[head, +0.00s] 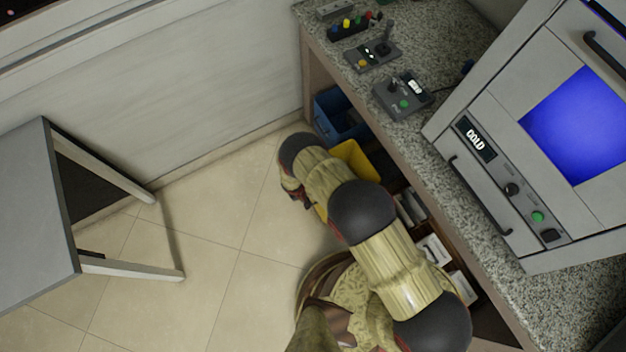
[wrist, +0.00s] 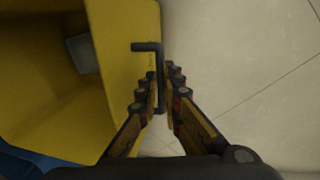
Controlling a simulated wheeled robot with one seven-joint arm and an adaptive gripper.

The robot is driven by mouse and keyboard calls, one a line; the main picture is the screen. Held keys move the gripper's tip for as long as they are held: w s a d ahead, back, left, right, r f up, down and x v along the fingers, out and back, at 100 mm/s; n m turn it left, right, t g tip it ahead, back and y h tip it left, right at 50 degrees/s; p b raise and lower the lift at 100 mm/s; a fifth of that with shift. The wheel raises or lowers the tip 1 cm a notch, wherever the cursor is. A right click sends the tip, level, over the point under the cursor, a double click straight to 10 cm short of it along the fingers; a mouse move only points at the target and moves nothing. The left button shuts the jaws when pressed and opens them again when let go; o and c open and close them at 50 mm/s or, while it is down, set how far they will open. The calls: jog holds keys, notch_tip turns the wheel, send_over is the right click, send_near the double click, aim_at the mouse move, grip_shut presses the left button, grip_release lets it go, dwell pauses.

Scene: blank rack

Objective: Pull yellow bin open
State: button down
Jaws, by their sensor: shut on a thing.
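The yellow bin (head: 354,159) is on the low shelf under the counter in the head view, partly hidden behind my arm. In the wrist view the yellow bin (wrist: 128,30) fills the left side, with its inside visible. Its black handle (wrist: 147,47) stands off the front face. My gripper (wrist: 162,76) is shut on the handle, with a finger on each side of it. In the head view my gripper (head: 295,192) is low over the floor at the shelf front, mostly covered by my arm.
A blue bin (head: 334,112) sits beside the yellow one. White items (head: 434,250) lie farther along the shelf. A grey table (head: 40,215) stands at the left. Open tiled floor (head: 215,245) lies between. The granite counter (head: 425,135) overhangs the shelf.

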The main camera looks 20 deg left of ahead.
jog(key=shift+s+a+f, duration=0.1)
jog(key=shift+s+a, duration=0.15)
jog(key=c, duration=1.9)
grip_release()
jog(key=r, duration=0.4)
jog(key=s+a+r, duration=0.1)
jog(key=r, duration=0.6)
jog(key=shift+s+a+r, duration=0.25)
jog(key=shift+s+r, duration=0.1)
jog(key=shift+r, duration=0.05)
